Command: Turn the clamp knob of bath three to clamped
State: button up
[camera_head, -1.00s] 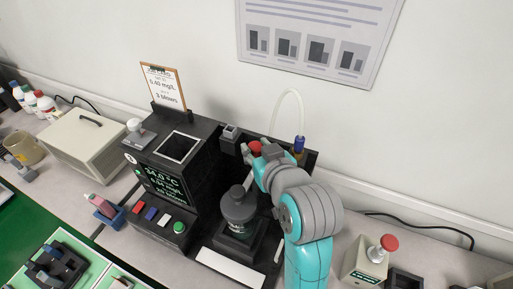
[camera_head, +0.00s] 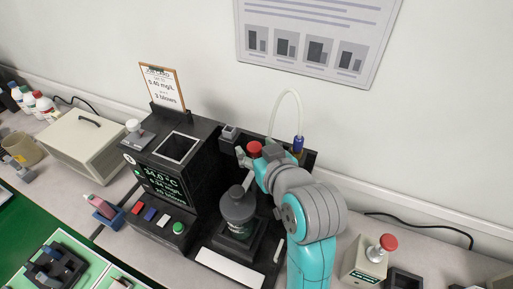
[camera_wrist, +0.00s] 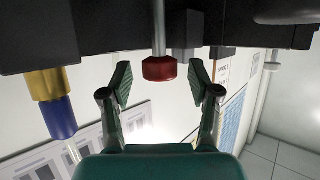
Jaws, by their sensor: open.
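A red knob (camera_head: 254,149) on a stem stands at the back of the black bath unit (camera_head: 217,162). In the wrist view the red knob (camera_wrist: 159,69) sits between the two green fingertips, with a gap on each side. My gripper (camera_wrist: 160,82) is open and holds nothing. In the head view my gripper is partly hidden behind my own wrist and arm. I cannot read a "three" or a clamped mark near the knob.
A dark grey bottle (camera_head: 238,212) stands in front of the knob. A blue and yellow fitting (camera_head: 298,144) with a pale hose stands just right of it. A sign on a clipboard (camera_head: 163,88) stands left. A beige box with another red knob (camera_head: 388,242) is at right.

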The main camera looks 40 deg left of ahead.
jog(key=v, duration=0.7)
jog(key=shift+d, duration=0.15)
dwell(0.3)
